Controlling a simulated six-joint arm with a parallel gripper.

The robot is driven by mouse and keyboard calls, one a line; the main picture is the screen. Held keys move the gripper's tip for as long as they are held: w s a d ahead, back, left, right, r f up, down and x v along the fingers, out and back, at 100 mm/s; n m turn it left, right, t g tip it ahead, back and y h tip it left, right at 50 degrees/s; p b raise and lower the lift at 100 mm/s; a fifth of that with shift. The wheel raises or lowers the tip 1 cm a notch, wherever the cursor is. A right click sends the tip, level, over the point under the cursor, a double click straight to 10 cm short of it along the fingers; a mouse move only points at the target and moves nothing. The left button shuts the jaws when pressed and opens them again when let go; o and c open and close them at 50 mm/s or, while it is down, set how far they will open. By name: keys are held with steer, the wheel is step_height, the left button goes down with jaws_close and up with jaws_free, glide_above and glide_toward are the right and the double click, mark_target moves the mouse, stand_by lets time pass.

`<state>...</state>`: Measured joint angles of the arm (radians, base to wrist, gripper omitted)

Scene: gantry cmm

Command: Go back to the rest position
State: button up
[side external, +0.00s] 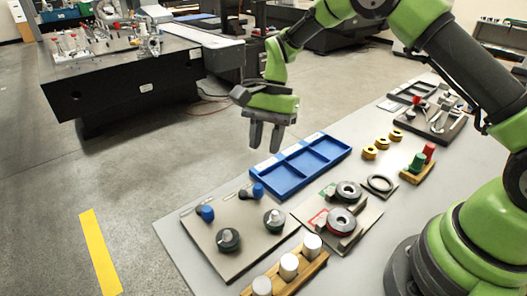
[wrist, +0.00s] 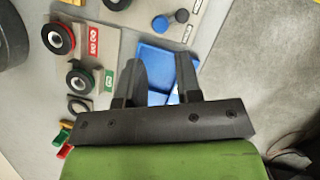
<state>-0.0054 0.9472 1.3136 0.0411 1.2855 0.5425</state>
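My gripper (side external: 265,147) hangs in the air with its fingers pointing down, above and behind the blue compartment tray (side external: 283,186) at the workbench's far edge. In the wrist view my gripper's two fingers (wrist: 159,61) stand apart with nothing between them. The blue tray (wrist: 157,58) shows below and between them, partly hidden by the fingers. The fingers touch nothing that I can see.
On the grey bench stand a plate with dark and blue knobs (side external: 237,240), a ring-gauge board (side external: 313,209), a wooden block with white cylinders (side external: 289,265), gold nuts (side external: 383,143) and a tool tray (side external: 420,122). A measuring table (side external: 130,95) stands behind; open floor lies left.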

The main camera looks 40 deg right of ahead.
steer(key=s+d+r+n+t+h, duration=0.1)
steer(key=s+r+n+t, duration=0.2)
steer(key=s+r, duration=0.55)
steer(key=s+d+r+n+t, duration=0.1)
steer(key=s+r+n+t, duration=0.3)
steer(key=r, duration=0.7)
steer(key=s+d+n+t+h, duration=0.1)
steer(key=s+t, duration=0.1)
steer(key=s, duration=0.8)
steer(key=shift+d+n, duration=0.15)
steer(key=shift+n, duration=0.25)
